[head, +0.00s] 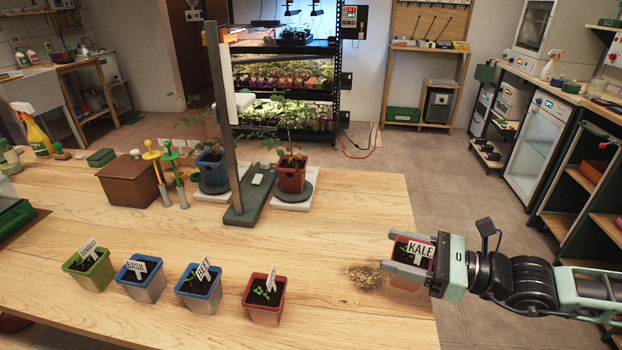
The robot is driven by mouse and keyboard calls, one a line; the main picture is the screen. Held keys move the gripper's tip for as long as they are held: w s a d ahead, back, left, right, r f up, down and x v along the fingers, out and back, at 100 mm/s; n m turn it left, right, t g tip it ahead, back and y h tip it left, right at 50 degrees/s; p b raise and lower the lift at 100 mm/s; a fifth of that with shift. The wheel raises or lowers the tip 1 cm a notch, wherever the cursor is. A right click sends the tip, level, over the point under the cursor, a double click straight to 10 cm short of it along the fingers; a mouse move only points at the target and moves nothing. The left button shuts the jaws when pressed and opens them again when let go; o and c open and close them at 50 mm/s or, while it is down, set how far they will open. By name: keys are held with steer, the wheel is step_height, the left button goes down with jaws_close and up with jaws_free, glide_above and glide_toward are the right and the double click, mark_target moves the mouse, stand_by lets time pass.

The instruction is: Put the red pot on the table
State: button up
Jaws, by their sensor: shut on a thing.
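A red pot (404,284) with dark soil and a white KALE label is at the table's right edge. My gripper (402,262) reaches in from the right and is shut on this pot, with fingers along its sides. The fingers hide part of the pot, and I cannot tell whether its base touches the wooden table (335,225). A second red pot (264,312) with small seedlings and a white label stands upright at the front of the table. A third red pot (292,180) with a taller plant stands at the back on a dark saucer.
A brown patch (368,277) lies just left of the held pot. Blue pots (199,300) and a green pot (90,280) stand in the front row. A grey post (222,125) rises at the back. The table's middle is clear.

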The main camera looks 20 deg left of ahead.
steer(key=s+a+r+n+g, duration=0.3)
steer(key=s+a+r+g, duration=0.2)
steer(key=s+a, duration=0.5)
steer(key=shift+t, duration=0.3)
steer(key=shift+d+f+b, duration=0.2)
steer(key=shift+f+b, duration=0.5)
steer(key=shift+f, duration=4.5)
steer(key=o, duration=1.1)
steer(key=shift+f, duration=0.1)
steer(key=shift+c, duration=0.2)
